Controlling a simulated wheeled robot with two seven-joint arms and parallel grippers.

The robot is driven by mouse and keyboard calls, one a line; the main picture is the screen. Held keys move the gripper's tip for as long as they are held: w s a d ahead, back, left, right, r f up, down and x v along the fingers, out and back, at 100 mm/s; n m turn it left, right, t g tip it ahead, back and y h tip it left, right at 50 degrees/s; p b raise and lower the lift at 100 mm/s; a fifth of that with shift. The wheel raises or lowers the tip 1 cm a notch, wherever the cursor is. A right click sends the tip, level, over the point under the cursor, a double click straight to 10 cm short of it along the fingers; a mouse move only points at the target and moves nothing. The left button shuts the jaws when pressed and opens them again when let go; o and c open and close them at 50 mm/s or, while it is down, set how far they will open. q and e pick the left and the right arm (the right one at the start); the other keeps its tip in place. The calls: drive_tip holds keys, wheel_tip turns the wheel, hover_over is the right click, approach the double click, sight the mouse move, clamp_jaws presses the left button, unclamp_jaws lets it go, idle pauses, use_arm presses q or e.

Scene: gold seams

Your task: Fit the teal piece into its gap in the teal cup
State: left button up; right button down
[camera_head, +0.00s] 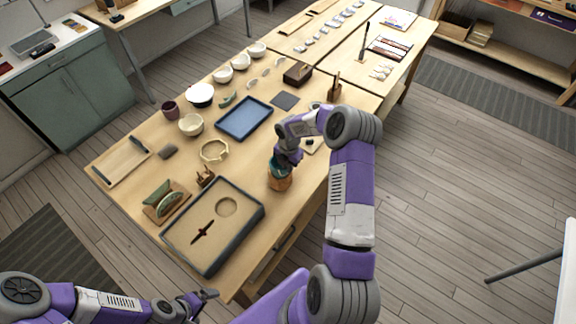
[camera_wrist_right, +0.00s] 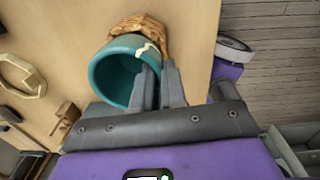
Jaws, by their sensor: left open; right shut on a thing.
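The teal cup (camera_head: 275,170) stands in a brown wooden holder (camera_head: 281,184) near the table's right edge. In the right wrist view, the cup (camera_wrist_right: 107,75) opens toward the camera, with the holder (camera_wrist_right: 142,27) around its far side. A cream line marks the rim's upper right. My right gripper (camera_wrist_right: 161,72) is shut at the cup's right rim, one finger toward the inside and one outside. The teal piece between its fingers is mostly hidden; I cannot tell if it is seated. My left gripper (camera_head: 213,297) is open and empty, off the table's near edge.
A tray (camera_head: 256,215) with a dark red tool lies in front. A blue tray (camera_head: 245,118), a wooden ring (camera_head: 214,150), a small wooden stand (camera_head: 206,176) and green shards (camera_head: 157,193) lie left of the cup. Several bowls line the far left edge.

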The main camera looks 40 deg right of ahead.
drive_tip(key=c, duration=0.6)
unclamp_jaws()
drive_tip(key=shift+r, duration=0.1)
drive_tip(key=shift+r+p, duration=1.95)
drive_tip(key=shift+r, duration=1)
drive_tip(key=shift+f, duration=0.1)
